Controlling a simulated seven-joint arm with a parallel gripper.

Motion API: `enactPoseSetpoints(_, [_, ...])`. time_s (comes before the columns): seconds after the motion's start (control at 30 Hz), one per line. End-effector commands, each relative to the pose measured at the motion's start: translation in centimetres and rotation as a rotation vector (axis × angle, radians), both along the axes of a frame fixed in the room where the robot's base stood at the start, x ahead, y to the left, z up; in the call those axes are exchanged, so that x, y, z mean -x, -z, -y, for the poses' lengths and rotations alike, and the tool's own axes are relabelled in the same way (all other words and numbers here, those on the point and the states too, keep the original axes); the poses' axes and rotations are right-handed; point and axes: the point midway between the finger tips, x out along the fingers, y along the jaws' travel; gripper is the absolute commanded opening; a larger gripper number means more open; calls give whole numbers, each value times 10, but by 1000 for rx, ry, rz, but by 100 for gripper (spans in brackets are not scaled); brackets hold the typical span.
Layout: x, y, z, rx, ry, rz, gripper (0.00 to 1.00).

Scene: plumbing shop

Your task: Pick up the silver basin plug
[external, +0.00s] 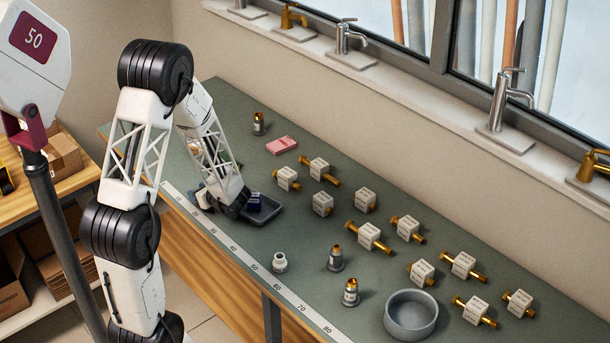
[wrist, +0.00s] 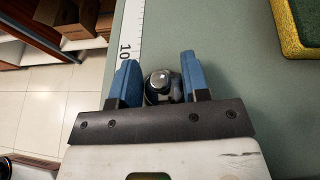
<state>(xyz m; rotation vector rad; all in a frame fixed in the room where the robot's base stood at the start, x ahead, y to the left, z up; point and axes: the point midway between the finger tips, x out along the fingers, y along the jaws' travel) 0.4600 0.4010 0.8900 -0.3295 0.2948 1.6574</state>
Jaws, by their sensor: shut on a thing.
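The silver basin plug (wrist: 158,86) shows in the wrist view as a shiny dark-silver round piece. It sits between the two blue fingers of my gripper (wrist: 160,74), and the fingers are shut on it. Part of the plug is hidden by the gripper's dark crossbar. It is over the bench close to the white ruler strip, near the 10 mark. In the external view my arm reaches down to the left part of the bench, and its links hide the plug and most of the gripper there. Whether the plug touches the bench cannot be told.
A dark tray (external: 268,212) holding a dark blue item is beside my wrist. A yellow-edged green item (wrist: 305,25) lies at the upper right in the wrist view. Several labelled brass fittings (external: 368,237) and a grey bowl (external: 411,333) occupy the right of the bench.

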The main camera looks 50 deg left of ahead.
Motion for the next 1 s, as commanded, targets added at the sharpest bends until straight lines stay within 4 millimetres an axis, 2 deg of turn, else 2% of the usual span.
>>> enactPoseSetpoints(0.27, [0, -3, 0, 0, 0, 1, 19])
enactPoseSetpoints(0.47, [0, -17, 0, 0, 0, 2, 19])
enactPoseSetpoints(1.0, [0, -84, 0, -1, 0, 2, 19])
